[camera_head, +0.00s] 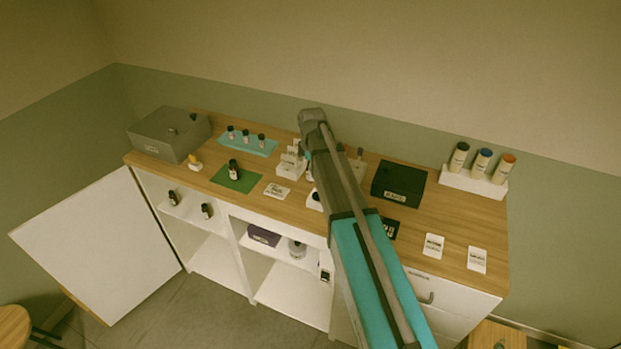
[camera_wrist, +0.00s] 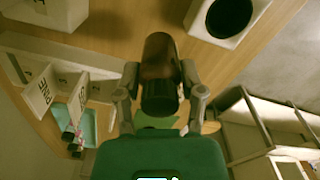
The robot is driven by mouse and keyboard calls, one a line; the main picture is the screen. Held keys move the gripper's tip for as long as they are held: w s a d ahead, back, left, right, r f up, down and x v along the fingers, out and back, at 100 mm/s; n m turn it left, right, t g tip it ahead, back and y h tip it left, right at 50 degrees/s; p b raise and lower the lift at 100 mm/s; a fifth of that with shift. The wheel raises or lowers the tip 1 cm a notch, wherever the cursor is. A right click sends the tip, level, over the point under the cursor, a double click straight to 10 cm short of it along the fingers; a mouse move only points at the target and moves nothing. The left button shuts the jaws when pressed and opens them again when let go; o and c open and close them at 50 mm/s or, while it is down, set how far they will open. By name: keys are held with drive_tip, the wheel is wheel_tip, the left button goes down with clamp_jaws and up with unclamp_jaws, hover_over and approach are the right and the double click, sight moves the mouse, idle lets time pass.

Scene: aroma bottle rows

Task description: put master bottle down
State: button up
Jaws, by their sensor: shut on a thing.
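My gripper (camera_wrist: 161,90) is shut on a dark brown bottle (camera_wrist: 159,58), one finger on each side, in the wrist view. I take it to be the master bottle; its label does not show. It is held over the wooden counter top (camera_wrist: 130,30). In the head view my arm crosses the middle of the counter and hides the gripper and the held bottle. Another dark bottle (camera_head: 234,168) stands on a green mat (camera_head: 240,182) left of my arm. Part of a green mat (camera_wrist: 150,122) shows behind the gripper in the wrist view.
A white block with a round dark hole (camera_wrist: 202,27) stands close by. White cards (camera_wrist: 38,92) stand on the other side. A grey box (camera_head: 165,142), black box (camera_head: 398,184) and white rack (camera_head: 472,184) stand on the counter. A cabinet door (camera_head: 95,245) hangs open.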

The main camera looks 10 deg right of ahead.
drive_tip(key=shift+w+f+b, duration=0.5)
drive_tip(key=shift+f+b, duration=0.2)
drive_tip(key=shift+b, duration=0.05)
drive_tip(key=shift+s+f+b, duration=0.1)
drive_tip(key=shift+f+b, duration=1.2)
drive_tip(key=shift+f, duration=0.15)
drive_tip(key=o, duration=1.1)
drive_tip(key=shift+o, duration=0.2)
wheel_tip(320, 180, up, 12)
drive_tip(key=p, duration=1.2)
drive_tip(key=shift+r, duration=0.2)
